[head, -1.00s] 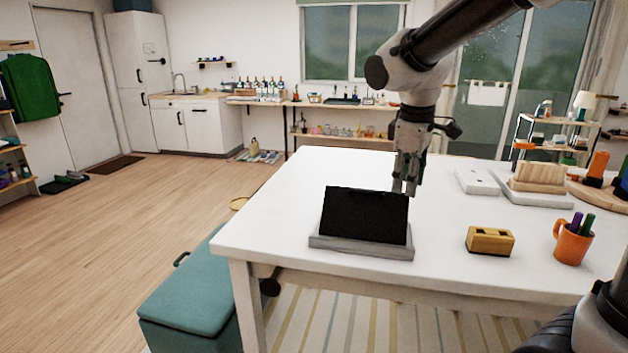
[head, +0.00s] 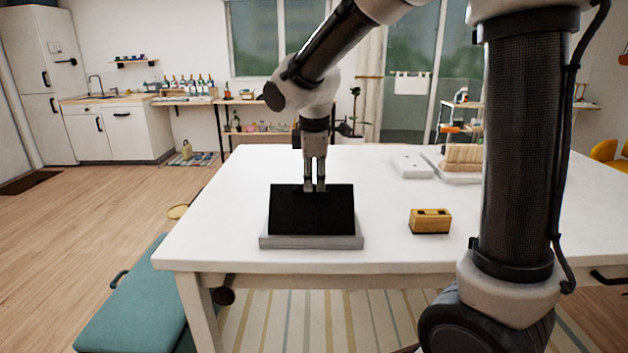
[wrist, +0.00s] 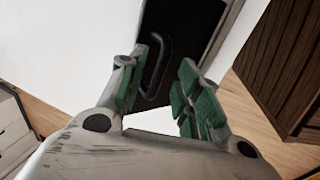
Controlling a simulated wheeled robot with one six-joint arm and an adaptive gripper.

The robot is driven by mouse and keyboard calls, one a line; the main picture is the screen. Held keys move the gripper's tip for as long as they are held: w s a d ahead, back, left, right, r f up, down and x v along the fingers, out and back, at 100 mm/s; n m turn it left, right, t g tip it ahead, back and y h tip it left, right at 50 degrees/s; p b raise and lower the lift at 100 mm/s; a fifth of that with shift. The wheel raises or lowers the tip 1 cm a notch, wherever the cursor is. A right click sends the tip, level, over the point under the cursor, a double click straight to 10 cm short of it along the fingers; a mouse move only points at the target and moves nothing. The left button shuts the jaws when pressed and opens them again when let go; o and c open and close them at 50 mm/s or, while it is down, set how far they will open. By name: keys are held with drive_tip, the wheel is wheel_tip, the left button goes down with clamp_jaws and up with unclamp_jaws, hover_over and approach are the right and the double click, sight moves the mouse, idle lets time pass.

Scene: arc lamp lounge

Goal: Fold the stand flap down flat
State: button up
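The stand is a black flap (head: 311,212) tilted up on a grey base (head: 312,243) near the front of the white table. My gripper (head: 315,188) points down at the flap's top edge, near its middle. In the head view the fingertips overlap the edge, and I cannot tell whether they touch it. In the wrist view my gripper (wrist: 164,93) has its green-padded fingers apart. The black flap (wrist: 183,30) with a dark bar handle (wrist: 157,72) shows beyond and between them, nearer the left finger. Nothing is clearly gripped.
A yellow block with dark slots (head: 430,221) stands right of the stand on the white table (head: 225,225). A white plate (head: 411,166) and a wooden rack (head: 463,157) are farther back. A teal bench (head: 125,310) is at the left front. The table left of the stand is clear.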

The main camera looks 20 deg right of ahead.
drive_tip(key=shift+w+f, duration=0.1)
drive_tip(key=shift+f, duration=0.45)
clamp_jaws()
drive_tip(key=shift+d, duration=0.1)
drive_tip(key=shift+w+d+f+g, duration=0.1)
drive_tip(key=shift+w+f+g, duration=0.1)
drive_tip(key=shift+w, duration=0.15)
drive_tip(key=shift+w+d+f+g, duration=0.1)
drive_tip(key=shift+w+g, duration=0.1)
drive_tip(key=shift+w, duration=0.15)
drive_tip(key=w+f+g, duration=0.1)
drive_tip(key=w+g, duration=0.1)
drive_tip(key=w+d+f+g+y, duration=0.1)
drive_tip(key=w+f+g, duration=0.1)
drive_tip(key=w+d+f+g+y, duration=0.1)
drive_tip(key=w+f+g, duration=0.1)
drive_tip(key=shift+f, duration=0.1)
drive_tip(key=shift+w+d+f+g+y, duration=0.1)
drive_tip(key=shift+w+f+g+y, duration=0.3)
drive_tip(key=shift+f+g, duration=0.3)
drive_tip(key=shift+w+d+f, duration=0.1)
drive_tip(key=shift+w+f, duration=0.1)
drive_tip(key=shift+f, duration=0.5)
